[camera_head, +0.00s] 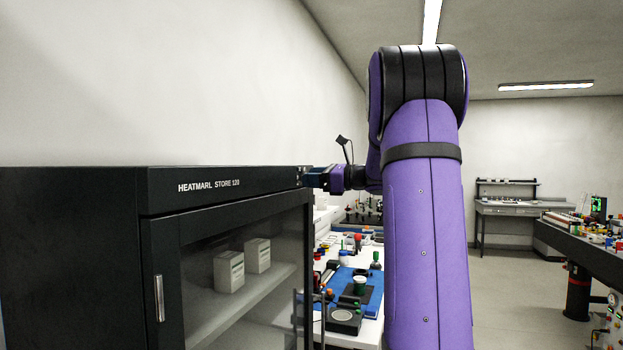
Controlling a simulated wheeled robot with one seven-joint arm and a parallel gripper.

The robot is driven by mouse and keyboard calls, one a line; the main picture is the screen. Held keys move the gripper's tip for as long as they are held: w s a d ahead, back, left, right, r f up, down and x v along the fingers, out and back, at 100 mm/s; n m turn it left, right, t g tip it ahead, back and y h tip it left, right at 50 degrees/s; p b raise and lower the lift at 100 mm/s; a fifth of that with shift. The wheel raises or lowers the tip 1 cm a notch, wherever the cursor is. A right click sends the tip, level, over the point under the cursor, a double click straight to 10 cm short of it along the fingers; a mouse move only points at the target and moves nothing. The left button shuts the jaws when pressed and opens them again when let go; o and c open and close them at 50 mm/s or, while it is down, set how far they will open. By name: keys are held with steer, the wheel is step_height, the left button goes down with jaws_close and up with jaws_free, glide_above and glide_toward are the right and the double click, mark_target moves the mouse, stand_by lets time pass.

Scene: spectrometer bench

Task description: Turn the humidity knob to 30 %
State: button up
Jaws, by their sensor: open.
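A dark cabinet (228,196) labelled "HEATMARL STORE 120" stands at the left, with a glass door below its top panel. My gripper (308,178) is at the right end of that top panel, reaching in from the right. It is open, and its fingertips are at or very near the panel edge. Small dark details show at that corner, but I cannot make out the humidity knob or its scale. The knob may be hidden by the fingers. I cannot tell whether the fingers touch anything.
The cabinet's door handle (159,298) is at the left of the glass. White boxes (229,271) stand on a shelf inside. A cluttered bench with a blue mat (374,283) lies behind, to the right. Another bench (582,242) is at the far right. My arm blocks the middle.

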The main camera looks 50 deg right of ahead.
steer(key=shift+w+a, duration=0.15)
steer(key=shift+w, duration=0.1)
steer(key=c, duration=0.9)
steer(key=shift+n, duration=0.4)
steer(key=n, duration=0.5)
steer(key=shift+n, duration=0.3)
steer(key=n, duration=0.5)
steer(key=shift+f+n, duration=0.1)
steer(key=shift+n, duration=0.3)
